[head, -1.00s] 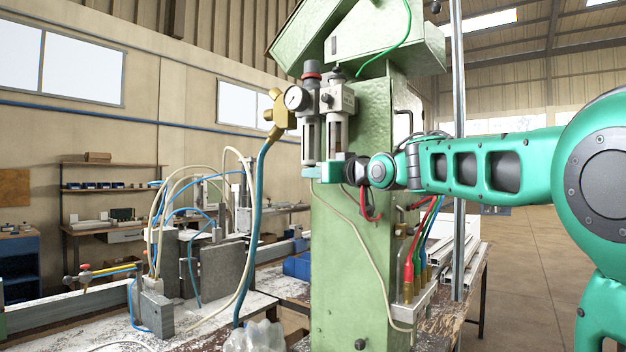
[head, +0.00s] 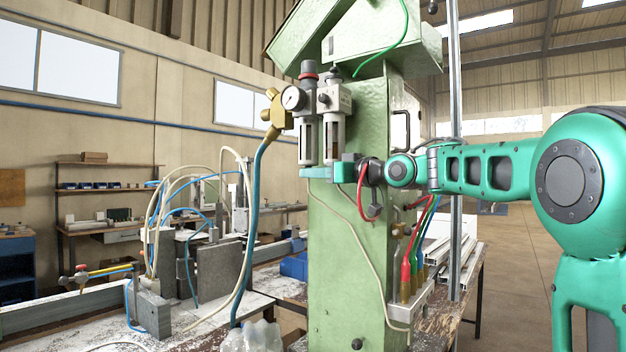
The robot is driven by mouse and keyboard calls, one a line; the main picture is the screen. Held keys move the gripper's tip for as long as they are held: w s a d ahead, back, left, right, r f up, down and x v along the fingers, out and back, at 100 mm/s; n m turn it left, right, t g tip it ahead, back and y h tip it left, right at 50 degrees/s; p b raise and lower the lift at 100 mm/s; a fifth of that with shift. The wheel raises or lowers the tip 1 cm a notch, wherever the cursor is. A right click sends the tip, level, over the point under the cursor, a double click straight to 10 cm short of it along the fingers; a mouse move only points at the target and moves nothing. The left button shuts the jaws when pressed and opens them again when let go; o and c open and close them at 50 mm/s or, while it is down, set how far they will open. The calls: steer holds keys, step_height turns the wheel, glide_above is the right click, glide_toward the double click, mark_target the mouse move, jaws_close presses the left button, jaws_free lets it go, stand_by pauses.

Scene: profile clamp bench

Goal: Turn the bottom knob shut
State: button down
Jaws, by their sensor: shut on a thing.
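A grey filter and regulator unit (head: 322,100) with a round gauge and two clear-sided bowls is fixed to the upper front of the green machine column (head: 350,245). My gripper (head: 314,172) reaches in from the right, with its teal fingers right under the bowls. It is shut on the bottom knob, which the fingers hide from view. How far the knob is turned cannot be seen.
A brass fitting (head: 277,112) with a blue hose (head: 252,215) hangs left of the unit. A red hose loop (head: 361,190) hangs by my wrist. Coloured hoses (head: 420,240) run down the column's right side. A steel post (head: 455,210) stands behind my arm.

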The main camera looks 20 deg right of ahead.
steer(key=c, duration=1.5)
jaws_free()
steer(key=shift+c, duration=0.2)
steer(key=v, duration=1)
steer(key=shift+s+d, duration=0.2)
steer(key=shift+s, duration=0.1)
steer(key=shift+f, duration=0.15)
